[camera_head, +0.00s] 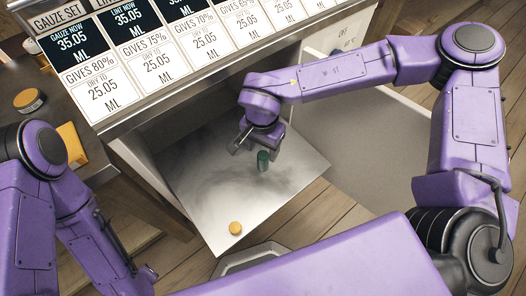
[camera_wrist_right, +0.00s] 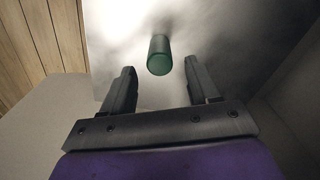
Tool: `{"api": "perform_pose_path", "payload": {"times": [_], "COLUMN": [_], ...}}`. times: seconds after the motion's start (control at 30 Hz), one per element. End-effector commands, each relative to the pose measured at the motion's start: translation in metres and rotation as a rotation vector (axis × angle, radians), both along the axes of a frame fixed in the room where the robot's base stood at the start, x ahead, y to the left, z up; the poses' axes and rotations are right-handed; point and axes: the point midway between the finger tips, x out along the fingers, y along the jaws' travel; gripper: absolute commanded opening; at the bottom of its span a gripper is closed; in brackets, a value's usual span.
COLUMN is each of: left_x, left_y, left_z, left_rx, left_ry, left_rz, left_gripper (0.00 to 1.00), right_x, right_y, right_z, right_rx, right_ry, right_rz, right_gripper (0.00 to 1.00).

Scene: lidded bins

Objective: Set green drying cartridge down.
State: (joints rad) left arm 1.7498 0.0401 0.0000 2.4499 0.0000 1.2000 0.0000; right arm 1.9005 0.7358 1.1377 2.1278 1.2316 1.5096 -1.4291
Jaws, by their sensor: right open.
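The green drying cartridge (camera_head: 263,161) is a small dark green cylinder that stands upright on the grey metal surface (camera_head: 200,190). In the right wrist view the cartridge (camera_wrist_right: 159,55) shows just beyond the fingertips, centred between them, with no finger seen touching it. My right gripper (camera_head: 255,151) is open beside the cartridge; its two fingers (camera_wrist_right: 165,80) are apart and empty in the wrist view. At the left of the head view my left arm shows, with a dark part low down; its finger state cannot be made out.
A small yellow-orange round piece (camera_head: 236,228) lies near the surface's front corner. A printed panel (camera_head: 150,62) with price-like labels overhangs the back. An orange-topped round tin (camera_head: 28,99) and a yellow item (camera_head: 71,142) are at the left. The surface around the cartridge is mostly clear.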

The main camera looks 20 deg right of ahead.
Motion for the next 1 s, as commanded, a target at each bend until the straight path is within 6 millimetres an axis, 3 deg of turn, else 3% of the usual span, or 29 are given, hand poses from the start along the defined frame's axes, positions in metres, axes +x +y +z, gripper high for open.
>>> {"api": "perform_pose_path", "payload": {"times": [0.03,0.1,0.3,0.47,1.0], "left_x": [0.0,0.0,0.0,0.0,0.0], "left_y": [0.0,0.0,0.0,0.0,0.0], "left_z": [0.008,0.012,0.018,0.019,0.019], "left_rx": [0.0,0.0,0.0,0.0,0.0], "left_ry": [0.0,0.0,0.0,0.0,0.0], "left_rz": [0.0,0.0,0.0,0.0,0.0], "left_gripper": [0.0,0.0,0.0,0.0,0.0], "right_x": [0.001,0.001,0.0,0.0,0.0], "right_y": [0.0,0.0,0.0,0.0,0.0], "right_z": [0.019,0.037,0.072,0.08,0.079], "right_rx": [0.0,0.001,0.001,0.0,0.001], "right_ry": [-0.004,-0.004,-0.001,0.0,0.001], "right_rz": [-0.002,-0.001,-0.002,-0.002,-0.001], "right_gripper": [0.6,0.6,0.6,0.6,0.6]}}
